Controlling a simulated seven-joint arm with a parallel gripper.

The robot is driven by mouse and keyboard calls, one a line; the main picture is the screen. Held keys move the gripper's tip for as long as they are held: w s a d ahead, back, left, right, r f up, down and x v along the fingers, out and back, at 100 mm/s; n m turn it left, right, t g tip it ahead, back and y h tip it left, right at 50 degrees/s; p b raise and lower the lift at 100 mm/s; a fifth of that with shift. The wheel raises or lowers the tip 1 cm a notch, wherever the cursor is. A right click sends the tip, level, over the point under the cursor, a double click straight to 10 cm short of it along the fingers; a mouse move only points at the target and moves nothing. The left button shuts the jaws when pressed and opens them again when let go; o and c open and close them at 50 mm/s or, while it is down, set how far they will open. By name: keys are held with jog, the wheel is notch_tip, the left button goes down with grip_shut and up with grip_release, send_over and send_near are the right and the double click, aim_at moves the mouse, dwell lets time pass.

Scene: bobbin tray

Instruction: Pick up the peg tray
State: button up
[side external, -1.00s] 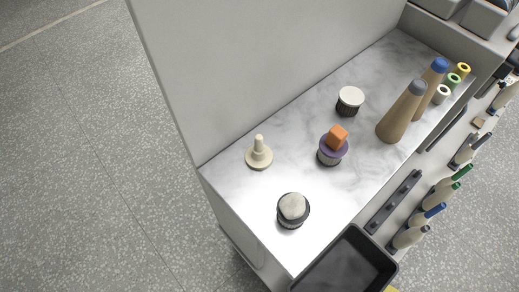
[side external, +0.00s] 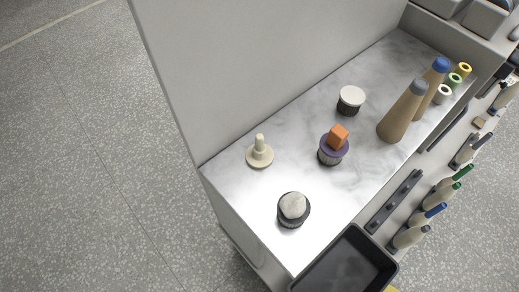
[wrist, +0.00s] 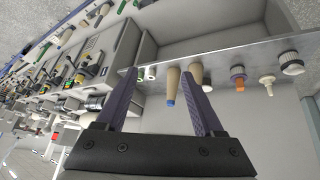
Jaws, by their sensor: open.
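A dark narrow strip with several short pegs (side external: 394,201) lies along the front side of the marble counter in the side external view. It looks like the peg tray, but I cannot be sure. A black open tray (side external: 318,278) with a raised rim is at the bottom of that view and looks empty. In the wrist view my gripper (wrist: 158,73) is open, with two dark purple fingers spread apart and nothing visibly held between them. I cannot make out the peg strip in the wrist view. My gripper is not clearly visible in the side external view.
The marble counter (side external: 235,190) holds a cream stepped piece (side external: 259,154), several round knobs, an orange block (side external: 338,134) on a purple-topped one, and two tall tan cones (side external: 400,115). Several bobbins with coloured tips (side external: 410,237) stand along the front. A grey panel (side external: 270,70) rises behind.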

jog(key=w+a+r+n+y, duration=0.1)
jog(key=w+a+r+n, duration=0.3)
jog(key=w+r, duration=0.25)
jog(key=w+a+r+n+g+y, duration=0.1)
jog(key=w+a+n, duration=0.2)
jog(key=w+a, duration=0.3)
jog(key=w+a+r+n+y, duration=0.2)
jog(key=w+a, duration=0.3)
jog(key=n+g, duration=0.6)
jog(key=n, duration=0.1)
send_over(259, 145)
jog(key=w+d, duration=0.1)
jog(key=d, duration=0.4)
notch_tip(259, 145, down, 20)
jog(key=r, duration=0.1)
jog(key=x, duration=0.8)
jog(key=shift+w+d, duration=0.2)
jog(key=shift+w, duration=0.05)
jog(key=shift+x, duration=3)
